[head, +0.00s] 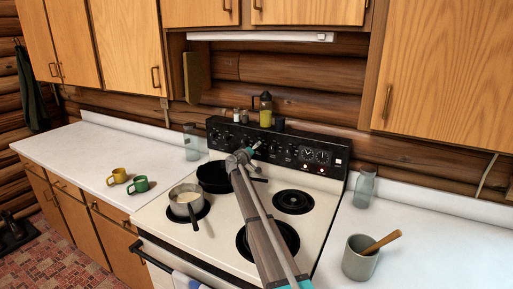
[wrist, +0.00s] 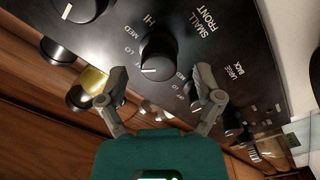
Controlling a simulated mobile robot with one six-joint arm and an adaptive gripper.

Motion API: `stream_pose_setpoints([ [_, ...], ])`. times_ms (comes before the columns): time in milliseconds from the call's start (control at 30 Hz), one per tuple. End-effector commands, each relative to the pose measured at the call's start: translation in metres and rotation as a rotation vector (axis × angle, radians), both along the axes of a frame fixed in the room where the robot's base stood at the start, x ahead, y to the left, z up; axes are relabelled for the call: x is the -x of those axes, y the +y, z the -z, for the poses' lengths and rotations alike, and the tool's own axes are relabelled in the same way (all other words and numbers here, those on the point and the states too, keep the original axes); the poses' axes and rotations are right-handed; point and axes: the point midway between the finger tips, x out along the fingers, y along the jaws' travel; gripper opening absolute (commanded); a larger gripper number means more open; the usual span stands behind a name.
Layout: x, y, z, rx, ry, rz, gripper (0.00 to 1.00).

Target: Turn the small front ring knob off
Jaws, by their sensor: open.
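The small front ring knob (wrist: 157,57) is a round black knob on the dark control panel (wrist: 250,55), with the label SMALL FRONT beside it in the wrist view. Its white pointer line points down and left in that picture; HI, MED and LO marks surround it. My gripper (wrist: 160,82) is open, with one finger on each side and the knob just beyond the fingertips, lined up between them. I cannot see contact. In the head view my gripper (head: 250,150) is close to the stove's back panel (head: 290,148) and hides part of it.
A pot (head: 186,203) with pale contents sits on the front left burner, and a black pan (head: 212,179) behind it. Two right burners are bare. A yellow-filled jar (head: 266,112) stands atop the panel.

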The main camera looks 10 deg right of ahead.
Motion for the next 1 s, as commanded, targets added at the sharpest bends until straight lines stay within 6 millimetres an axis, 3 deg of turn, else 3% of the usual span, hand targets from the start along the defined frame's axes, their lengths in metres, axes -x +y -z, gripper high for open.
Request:
stream_pose_setpoints([
  [233, -0.019, -0.013, 0.000, 0.000, 0.000, 0.000, 0.84],
  [667, -0.021, -0.016, 0.000, 0.000, 0.000, 0.000, 0.82],
  [1000, -0.021, -0.016, 0.000, 0.000, 0.000, 0.000, 0.19],
])
